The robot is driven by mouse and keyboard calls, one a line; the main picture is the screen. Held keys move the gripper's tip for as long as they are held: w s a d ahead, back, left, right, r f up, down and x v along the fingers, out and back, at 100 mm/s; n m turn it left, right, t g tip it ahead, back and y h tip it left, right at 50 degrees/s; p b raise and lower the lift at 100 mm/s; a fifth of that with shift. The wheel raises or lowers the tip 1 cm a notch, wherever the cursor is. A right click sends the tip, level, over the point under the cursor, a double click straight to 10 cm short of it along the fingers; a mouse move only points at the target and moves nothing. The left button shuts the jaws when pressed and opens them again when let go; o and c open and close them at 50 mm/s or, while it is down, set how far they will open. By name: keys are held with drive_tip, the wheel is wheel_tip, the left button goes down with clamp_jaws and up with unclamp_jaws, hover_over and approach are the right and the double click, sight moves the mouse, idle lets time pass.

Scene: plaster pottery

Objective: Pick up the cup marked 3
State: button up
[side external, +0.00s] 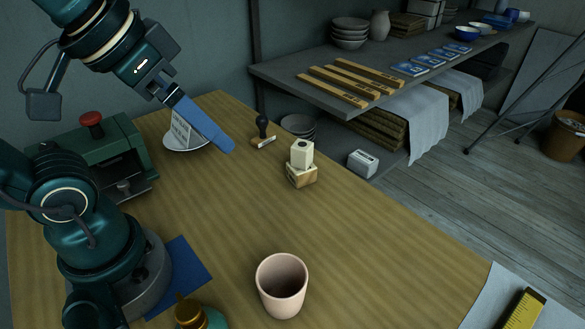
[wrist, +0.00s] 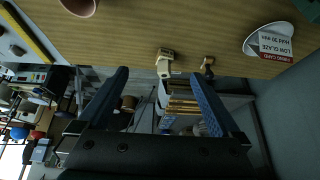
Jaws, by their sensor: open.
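A pale pink cup (side external: 282,285) stands upright on the wooden table near the front edge of the side external view. No number shows on the side of it that I see. Its lower part also shows at the top left of the wrist view (wrist: 80,6), cut off by the frame. My gripper (side external: 228,146) is high over the back of the table, well away from the cup. In the wrist view my gripper (wrist: 160,76) has its two blue fingers wide apart with nothing between them.
A black-handled stamp (side external: 263,133) and a cream block on a wooden block (side external: 301,165) stand mid-table. A green box with a red knob (side external: 92,124) is at left. The table between blocks and cup is clear.

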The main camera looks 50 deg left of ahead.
drive_tip(key=w+a+r+t+y, duration=0.35)
drive_tip(key=w+a+t, duration=0.25)
drive_tip(key=w, duration=0.5)
drive_tip(key=w+d+r+m+t+h, duration=0.3)
drive_tip(key=w+d+m+t+h, duration=0.1)
drive_tip(key=d+m+h, duration=0.3)
drive_tip(key=m+g+h, duration=0.9)
drive_tip(key=g+h, duration=0.2)
drive_tip(key=g, duration=0.2)
hover_over(263, 262)
drive_tip(key=w+d, duration=0.1)
wheel_tip(263, 262, down, 7)
drive_tip(key=f, duration=1.6)
drive_tip(key=shift+s+d, duration=0.15)
drive_tip(key=shift+s, duration=0.2)
drive_tip(key=shift+x, duration=2.5)
